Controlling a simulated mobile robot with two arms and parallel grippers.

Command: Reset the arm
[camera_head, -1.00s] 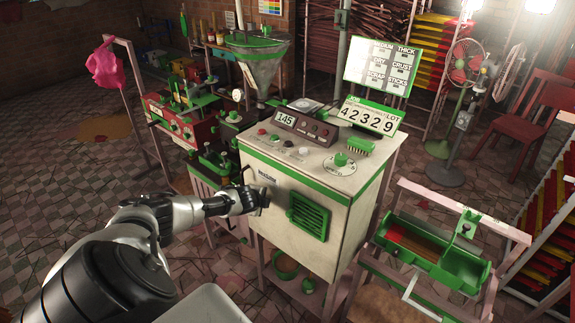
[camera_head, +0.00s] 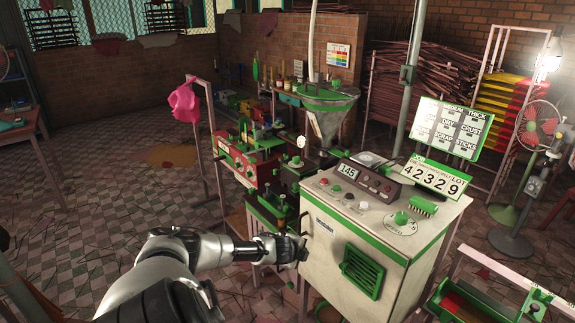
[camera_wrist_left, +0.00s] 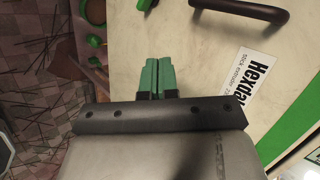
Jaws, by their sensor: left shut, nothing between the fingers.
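My left arm reaches in from the lower left in the head view. Its gripper (camera_head: 301,250) is beside the left part of the front of the white and green extruder cabinet (camera_head: 325,250). In the left wrist view the two green fingers of the left gripper (camera_wrist_left: 156,62) are together, with nothing between them. The cabinet's pale panel (camera_wrist_left: 205,45) fills much of that view, with a dark handle (camera_wrist_left: 245,18) beyond the fingers to the right and a label (camera_wrist_left: 248,82) to the right. I cannot tell whether the fingers touch the panel. My right gripper is not in view.
A red machine (camera_head: 245,160) and a pink cloth (camera_head: 184,102) on a stand are behind to the left. A fan (camera_head: 537,123) stands at right. The tiled floor (camera_head: 90,220) at left is open.

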